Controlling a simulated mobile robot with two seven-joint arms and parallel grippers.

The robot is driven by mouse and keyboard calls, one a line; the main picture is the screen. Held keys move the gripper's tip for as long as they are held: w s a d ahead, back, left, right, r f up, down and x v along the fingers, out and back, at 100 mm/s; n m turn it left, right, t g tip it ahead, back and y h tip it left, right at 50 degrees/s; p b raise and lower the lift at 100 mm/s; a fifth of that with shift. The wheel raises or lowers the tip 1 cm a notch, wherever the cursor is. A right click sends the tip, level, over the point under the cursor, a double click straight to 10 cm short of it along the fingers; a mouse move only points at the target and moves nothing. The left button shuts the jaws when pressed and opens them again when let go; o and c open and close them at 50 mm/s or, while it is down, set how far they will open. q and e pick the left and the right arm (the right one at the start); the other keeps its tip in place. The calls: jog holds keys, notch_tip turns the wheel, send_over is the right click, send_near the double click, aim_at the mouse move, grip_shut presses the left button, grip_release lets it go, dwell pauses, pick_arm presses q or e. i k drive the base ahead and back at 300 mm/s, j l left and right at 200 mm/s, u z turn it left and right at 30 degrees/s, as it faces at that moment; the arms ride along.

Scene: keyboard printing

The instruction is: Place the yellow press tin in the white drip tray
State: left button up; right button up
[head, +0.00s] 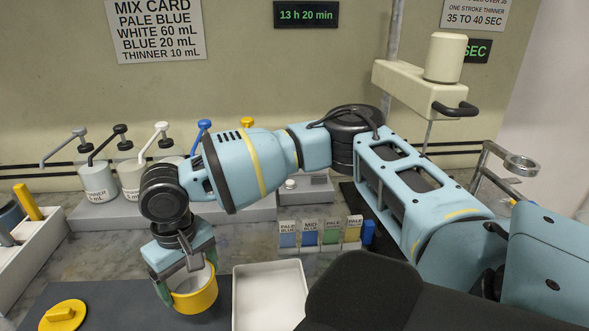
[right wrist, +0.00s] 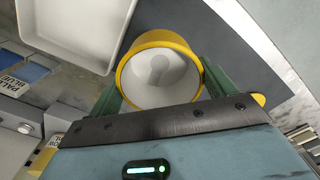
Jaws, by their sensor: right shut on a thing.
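The yellow press tin (head: 196,297) has a white inside and hangs in my right gripper (head: 178,287), left of the tray, above the dark mat. In the right wrist view the tin (right wrist: 160,72) sits between the two green fingers of the gripper (right wrist: 160,85), its open top facing the camera. The fingers are shut on its sides. The white drip tray (head: 268,297) is shallow and looks empty, just right of the tin. In the right wrist view the tray (right wrist: 72,30) is at the upper left, apart from the tin. My left gripper is not in view.
A yellow lid-like disc (head: 65,315) with a raised handle lies on the dark mat (head: 120,300). Colour sample cards (head: 310,233) stand behind the tray. Pump bottles (head: 97,180) line the back. A white rack (head: 30,255) is at the left. My dark body part covers the front right.

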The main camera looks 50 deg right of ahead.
aim_at(271, 312)
jog(key=k+z, duration=0.45)
jog(key=k+l+z, duration=0.25)
jog(key=k+z, duration=0.2)
jog(key=i, duration=0.9)
